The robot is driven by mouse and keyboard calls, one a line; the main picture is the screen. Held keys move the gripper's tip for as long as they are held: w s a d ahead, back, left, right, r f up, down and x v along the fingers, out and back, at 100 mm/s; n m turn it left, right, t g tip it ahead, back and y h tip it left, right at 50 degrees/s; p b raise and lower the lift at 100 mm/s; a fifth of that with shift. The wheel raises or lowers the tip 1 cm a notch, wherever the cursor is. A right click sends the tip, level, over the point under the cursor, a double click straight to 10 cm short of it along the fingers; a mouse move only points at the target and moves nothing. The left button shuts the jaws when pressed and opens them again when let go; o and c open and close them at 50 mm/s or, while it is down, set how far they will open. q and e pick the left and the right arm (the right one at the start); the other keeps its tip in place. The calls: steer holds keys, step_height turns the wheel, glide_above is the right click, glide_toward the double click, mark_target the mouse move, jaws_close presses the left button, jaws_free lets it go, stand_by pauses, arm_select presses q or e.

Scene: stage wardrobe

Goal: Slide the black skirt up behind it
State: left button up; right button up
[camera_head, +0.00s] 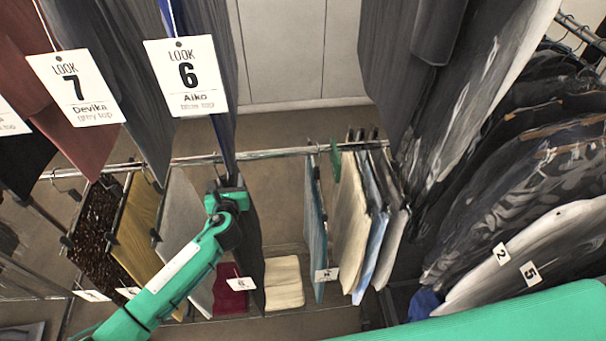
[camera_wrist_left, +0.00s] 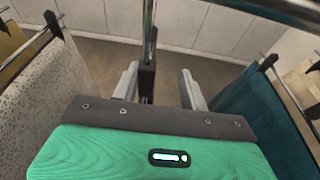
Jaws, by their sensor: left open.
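A dark, nearly black skirt (camera_head: 246,232) hangs from the lower rail (camera_head: 275,153) in the head view, partly hidden by my left arm. My left gripper (camera_head: 230,183) is at its top, just under the rail. In the left wrist view my left gripper (camera_wrist_left: 160,88) is open, its two pale fingers apart. A black hanger clip (camera_wrist_left: 148,78) under the rail shows between them, nearer the left finger; I cannot tell whether they touch. The skirt's cloth is hidden in that view. The LOOK 6 tag (camera_head: 186,76) hangs above, by a blue garment (camera_head: 222,130).
Left of the skirt hang a pale grey piece (camera_head: 186,212) and a mustard one (camera_head: 140,225). A teal piece (camera_head: 315,230) and cream piece (camera_head: 350,215) hang to the right, past a gap. A folded cream cloth (camera_head: 284,284) lies below. Bagged garments (camera_head: 530,190) crowd the right.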

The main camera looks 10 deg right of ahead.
arm_select(q)
steer(key=shift+d+b, duration=0.95)
steer(key=shift+d, duration=8.8)
steer(key=s+a+p, duration=0.1)
steer(key=s+p, duration=0.5)
steer(key=s, duration=0.7)
steer(key=shift+s+a+p, duration=0.35)
steer(key=shift+a+p, duration=0.05)
